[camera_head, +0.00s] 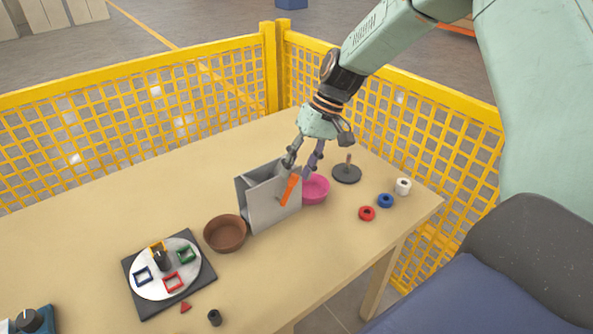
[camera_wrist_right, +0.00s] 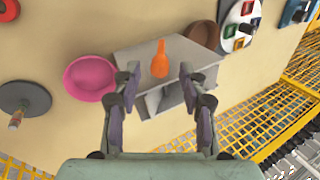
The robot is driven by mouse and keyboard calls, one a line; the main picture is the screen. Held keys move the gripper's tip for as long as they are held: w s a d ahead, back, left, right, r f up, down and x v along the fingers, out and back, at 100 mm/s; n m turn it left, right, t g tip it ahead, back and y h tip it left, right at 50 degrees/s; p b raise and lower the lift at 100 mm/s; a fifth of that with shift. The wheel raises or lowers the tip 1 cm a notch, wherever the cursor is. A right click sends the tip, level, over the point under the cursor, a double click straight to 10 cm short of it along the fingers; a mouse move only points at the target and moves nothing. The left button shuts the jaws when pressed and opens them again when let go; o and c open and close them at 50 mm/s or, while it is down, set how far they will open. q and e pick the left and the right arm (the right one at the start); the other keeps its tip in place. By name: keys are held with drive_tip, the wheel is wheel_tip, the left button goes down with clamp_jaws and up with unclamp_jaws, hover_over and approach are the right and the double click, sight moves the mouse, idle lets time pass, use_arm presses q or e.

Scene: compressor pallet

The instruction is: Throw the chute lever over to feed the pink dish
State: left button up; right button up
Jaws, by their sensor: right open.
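The grey chute box (camera_head: 272,208) stands on the table with an orange lever (camera_head: 289,190) on its front face. In the head view the lever leans up to the right, toward the pink dish (camera_head: 316,190). The brown dish (camera_head: 225,233) is on the box's other side. My right gripper (camera_head: 302,172) is open just above the box, near the lever top. In the right wrist view the orange lever (camera_wrist_right: 160,60) shows between the open fingers (camera_wrist_right: 157,75), with nothing gripped. Whether a finger touches the lever I cannot tell. My left gripper is not in view.
A dark peg base (camera_head: 346,174) stands behind the pink dish. Red (camera_head: 367,213), blue (camera_head: 385,201) and white (camera_head: 403,187) rings lie at right. A round shape sorter (camera_head: 165,268) is at front left. Yellow mesh fencing (camera_head: 180,105) borders the table's back.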

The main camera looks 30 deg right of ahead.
drive_tip(key=shift+w+a+f, duration=0.15)
drive_tip(key=shift+a+f, duration=0.3)
drive_tip(key=shift+a, duration=0.05)
drive_tip(key=shift+s+d, duration=0.3)
drive_tip(key=shift+d, duration=0.15)
drive_tip(key=shift+w+a, duration=0.3)
drive_tip(key=shift+a, duration=0.1)
drive_tip(key=c, duration=0.6)
drive_tip(key=shift+s+d, duration=0.15)
drive_tip(key=shift+d, duration=0.05)
clamp_jaws()
